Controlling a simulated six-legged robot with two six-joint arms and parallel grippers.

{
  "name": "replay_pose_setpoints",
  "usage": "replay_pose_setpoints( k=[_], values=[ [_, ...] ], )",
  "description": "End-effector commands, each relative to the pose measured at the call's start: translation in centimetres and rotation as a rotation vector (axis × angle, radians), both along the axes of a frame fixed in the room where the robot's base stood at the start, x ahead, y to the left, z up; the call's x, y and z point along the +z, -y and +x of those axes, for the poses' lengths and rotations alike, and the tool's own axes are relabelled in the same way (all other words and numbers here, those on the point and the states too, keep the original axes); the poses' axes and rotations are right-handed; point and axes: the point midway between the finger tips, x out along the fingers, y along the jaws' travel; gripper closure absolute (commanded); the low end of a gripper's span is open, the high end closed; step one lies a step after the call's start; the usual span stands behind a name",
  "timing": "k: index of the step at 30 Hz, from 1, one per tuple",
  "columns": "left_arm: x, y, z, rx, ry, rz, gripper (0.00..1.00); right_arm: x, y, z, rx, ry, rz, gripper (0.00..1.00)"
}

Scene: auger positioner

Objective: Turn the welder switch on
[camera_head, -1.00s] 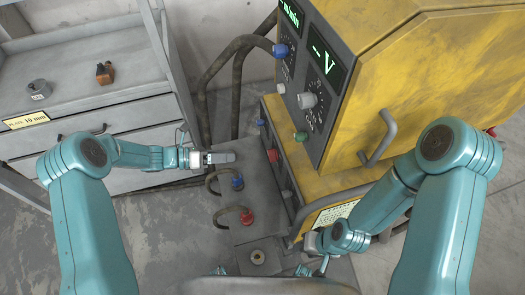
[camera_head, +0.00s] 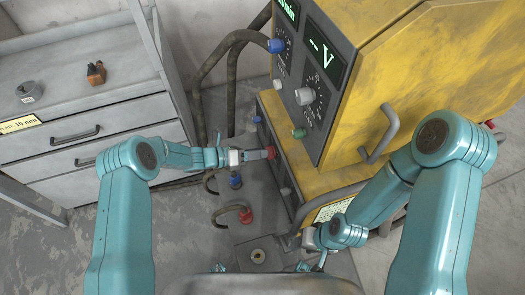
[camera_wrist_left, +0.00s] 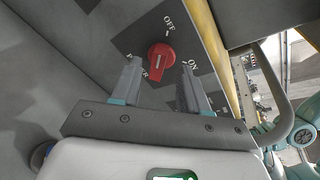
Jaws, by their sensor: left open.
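The welder (camera_head: 400,60) is a yellow machine with a dark front panel. Its red rotary switch (camera_wrist_left: 160,58) shows in the left wrist view on a grey plate, with OFF printed above it and ON to its right. In the head view a little of the red switch (camera_head: 271,153) shows at my left gripper's tip. My left gripper (camera_head: 268,154) is open, its two fingers on either side of the switch in the wrist view; I cannot tell whether they touch it. My right gripper (camera_head: 312,240) is low by the welder's front, its jaws unclear.
Blue (camera_head: 235,181) and red (camera_head: 246,215) cable plugs stand on the grey base below my left gripper. Thick dark cables (camera_head: 205,85) loop behind it. A grey drawer cabinet (camera_head: 85,130) stands at left. A grey handle (camera_head: 383,135) sticks out from the welder's side.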

Motion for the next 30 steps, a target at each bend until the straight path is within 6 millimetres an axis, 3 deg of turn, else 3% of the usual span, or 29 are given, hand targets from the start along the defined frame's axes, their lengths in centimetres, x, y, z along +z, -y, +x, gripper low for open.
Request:
replay_pose_setpoints(
  k=[6,15,17,19,20,30],
  values=[
    [-0.6,1.9,0.8,0.001,0.000,0.001,0.56,0.0,0.0,0.0,0.000,0.000,0.000,0.57],
    [-0.7,2.1,0.9,0.001,0.000,0.001,0.56,0.0,0.0,0.0,0.000,0.000,0.000,0.57],
    [-0.7,2.1,0.9,0.001,0.000,0.001,0.72,0.0,0.0,0.0,0.000,0.000,0.000,0.57],
    [-0.7,2.1,0.8,0.001,0.000,0.001,0.95,0.0,0.0,0.0,0.000,0.000,0.000,0.57],
    [-0.7,2.1,0.8,0.001,0.000,0.001,1.00,0.0,0.0,0.0,0.000,0.000,0.000,0.57],
    [-0.7,2.1,0.9,0.001,0.027,0.009,1.00,-0.1,0.0,0.0,0.000,0.000,0.000,0.57]
  ],
)
